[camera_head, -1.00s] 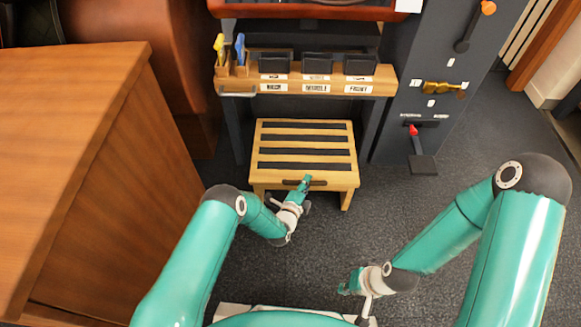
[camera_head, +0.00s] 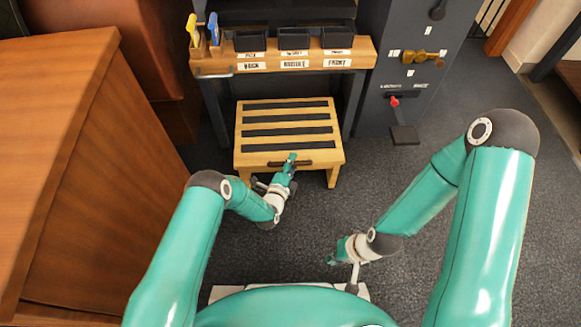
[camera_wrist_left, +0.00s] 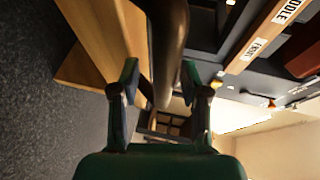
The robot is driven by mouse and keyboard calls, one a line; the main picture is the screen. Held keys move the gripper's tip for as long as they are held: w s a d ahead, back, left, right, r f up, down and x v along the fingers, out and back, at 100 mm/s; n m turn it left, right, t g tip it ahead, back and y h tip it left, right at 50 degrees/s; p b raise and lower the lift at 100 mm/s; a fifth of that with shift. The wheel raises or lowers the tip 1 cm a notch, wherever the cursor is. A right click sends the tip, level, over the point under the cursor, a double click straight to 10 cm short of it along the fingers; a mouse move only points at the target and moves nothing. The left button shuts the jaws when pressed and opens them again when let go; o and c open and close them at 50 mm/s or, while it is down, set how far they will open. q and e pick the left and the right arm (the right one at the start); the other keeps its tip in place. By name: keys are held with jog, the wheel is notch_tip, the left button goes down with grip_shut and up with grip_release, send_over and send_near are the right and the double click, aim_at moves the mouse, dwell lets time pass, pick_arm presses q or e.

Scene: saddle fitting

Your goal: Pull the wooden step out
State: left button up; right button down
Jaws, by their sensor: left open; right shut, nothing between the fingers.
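The wooden step (camera_head: 289,127) stands on the dark floor below the bench, with dark grip strips on its top and a dark handle (camera_head: 302,164) along its front edge. My left gripper (camera_head: 290,162) is at that handle. In the left wrist view the handle (camera_wrist_left: 168,45) runs between the two open fingers of my left gripper (camera_wrist_left: 160,85), and the step's pale wood (camera_wrist_left: 105,35) is beside it. I cannot tell whether a finger touches the handle. My right gripper (camera_head: 337,256) is shut and empty above the floor, right of and nearer than the step.
A wooden bench shelf (camera_head: 290,62) with black bins and labels is behind the step. A grey cabinet (camera_head: 385,75) with levers stands at right, and a wooden counter (camera_head: 80,150) at left. The floor (camera_head: 315,215) in front of the step is clear apart from my arms.

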pick_arm(q)
jog(key=shift+s+a, duration=0.1)
jog(key=v, duration=1.1)
jog(key=shift+s, duration=0.4)
jog(key=shift+w+a, duration=0.1)
jog(key=shift+a, duration=0.05)
jog(key=w+a+r+n+g+y, duration=0.25)
jog(key=a+r+n, duration=0.25)
jog(key=a+r, duration=0.4)
jog(key=s+f+n+g, duration=0.3)
jog(key=s+n+g, duration=0.3)
jog(key=s+n, duration=0.45)
jog(key=s+f+n+g, duration=0.3)
jog(key=s+n+g, duration=0.4)
jog(key=s, duration=0.7)
notch_tip(320, 180, up, 32)
jog(key=t+p, duration=0.1)
jog(key=p, duration=3)
jog(key=shift+a+n+h+p, duration=0.25)
jog(key=shift+n+h+p, duration=0.05)
jog(key=shift+n+h, duration=0.15)
